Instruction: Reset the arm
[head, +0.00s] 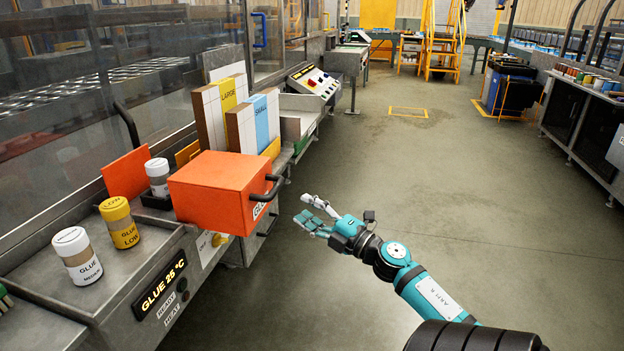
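My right arm reaches in from the lower right, and its teal and grey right gripper (316,215) hangs over the open floor. Its fingers are spread apart with nothing between them. The gripper is to the right of an orange box (217,190) with a black handle, with a gap between them. My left gripper does not show in the head view.
A metal counter on the left carries white glue jars (77,256), a yellow glue jar (120,223) and boards marked LARGE and SMALL (262,121). A control panel (314,82) stands farther back. The floor (500,220) to the right is clear. A black cabinet (585,125) lines the right.

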